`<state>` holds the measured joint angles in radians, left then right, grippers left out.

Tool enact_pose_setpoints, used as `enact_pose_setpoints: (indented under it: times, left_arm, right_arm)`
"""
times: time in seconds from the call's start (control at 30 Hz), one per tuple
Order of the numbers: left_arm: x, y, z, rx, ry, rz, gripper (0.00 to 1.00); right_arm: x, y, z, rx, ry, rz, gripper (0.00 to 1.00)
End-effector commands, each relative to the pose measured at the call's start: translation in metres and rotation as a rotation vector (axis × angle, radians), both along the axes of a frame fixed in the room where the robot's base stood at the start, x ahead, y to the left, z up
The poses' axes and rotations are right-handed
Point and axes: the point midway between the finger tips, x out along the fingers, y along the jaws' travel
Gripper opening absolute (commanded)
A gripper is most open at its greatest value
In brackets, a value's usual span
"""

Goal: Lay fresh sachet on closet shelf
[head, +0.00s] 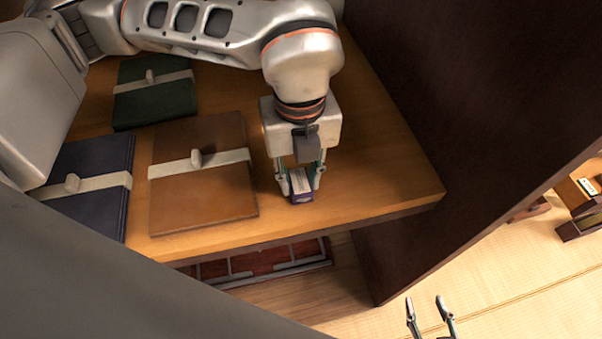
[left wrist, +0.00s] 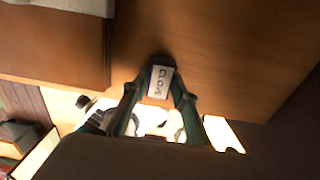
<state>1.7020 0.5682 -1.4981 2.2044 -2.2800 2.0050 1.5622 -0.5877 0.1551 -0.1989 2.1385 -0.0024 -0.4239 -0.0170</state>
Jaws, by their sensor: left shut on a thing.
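The sachet (head: 302,195) is a small purple packet with a white label; the label appears to read "CLOVE" in the left wrist view (left wrist: 160,81). My left gripper (head: 300,183) points down and is shut on the sachet, one finger at each side. The sachet is at the wooden closet shelf (head: 375,180), near its front edge; I cannot tell whether it touches the board. My right gripper (head: 427,303) shows at the bottom right of the head view, its fingers apart and empty, over the tatami and away from the shelf.
A brown folded bundle (head: 205,212) with a pale band lies left of the sachet. A navy one (head: 88,205) and a green one (head: 155,103) lie further left and behind. A dark closet wall (head: 440,100) bounds the right. Bare shelf lies right of the sachet.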

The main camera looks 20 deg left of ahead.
Motion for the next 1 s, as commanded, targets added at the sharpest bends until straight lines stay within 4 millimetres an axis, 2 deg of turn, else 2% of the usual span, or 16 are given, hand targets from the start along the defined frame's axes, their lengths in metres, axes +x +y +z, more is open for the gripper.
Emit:
enact_pose_setpoints:
  times: [0.33, 0.4, 0.43, 0.8, 0.87, 1.0]
  left_arm:
    - [0.0, 0.0, -0.002, -0.001, -0.003, 0.0, 0.16]
    - [0.0, 0.0, -0.002, -0.001, -0.003, 0.0, 0.4]
    - [0.0, 0.0, -0.002, -0.001, -0.003, 0.0, 0.44]
    - [0.001, 0.0, 0.001, -0.001, -0.004, 0.0, 0.44]
    - [0.001, 0.0, 0.006, -0.001, -0.006, 0.0, 0.44]
    - [0.001, 0.0, 0.028, -0.001, -0.011, 0.001, 0.44]
  right_arm:
    - [0.0, 0.001, 0.001, 0.001, -0.001, 0.001, 0.4]
    - [0.0, 0.001, 0.001, 0.002, 0.0, 0.0, 0.4]
    - [0.0, 0.001, 0.001, 0.002, 0.0, 0.0, 0.4]
    - [0.001, 0.001, 0.002, 0.004, -0.001, -0.006, 0.4]
    - [0.002, 0.001, 0.003, 0.005, -0.004, -0.007, 0.4]
    - [0.005, 0.0, 0.01, 0.003, -0.013, -0.008, 0.4]
